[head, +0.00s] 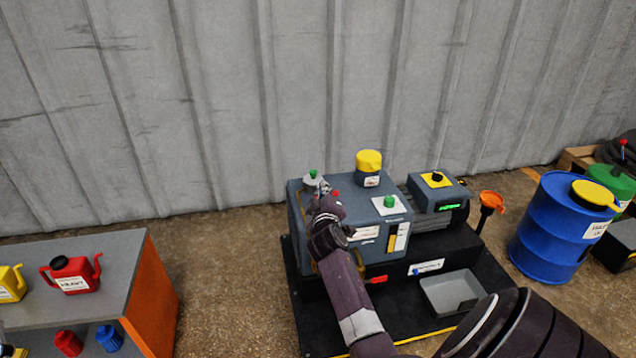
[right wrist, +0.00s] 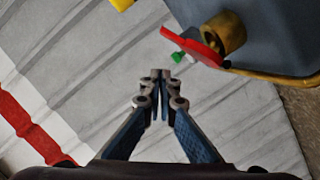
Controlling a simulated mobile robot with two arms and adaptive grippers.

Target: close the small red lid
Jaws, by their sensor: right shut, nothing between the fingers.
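In the right wrist view the small red lid (right wrist: 193,47) stands open, tilted beside a brass-coloured filler neck (right wrist: 232,32) on the blue-grey machine (right wrist: 285,40). A small green piece (right wrist: 178,57) shows at the lid's outer side. My right gripper (right wrist: 160,76) is shut and empty, below and left of the lid, with a visible gap in the picture. In the head view my right gripper (head: 322,187) is over the top left of the machine (head: 365,208); a small red spot, probably the lid, shows right beside it. The neck is hidden there. My left gripper is not in view.
A yellow cap (head: 369,161) and a green knob (head: 390,201) stand on the machine. A grey disc with a green knob (head: 313,174) is close behind my gripper. The grey wall (head: 220,100) is behind. A blue drum (head: 552,230) stands right, a bench (head: 118,262) left.

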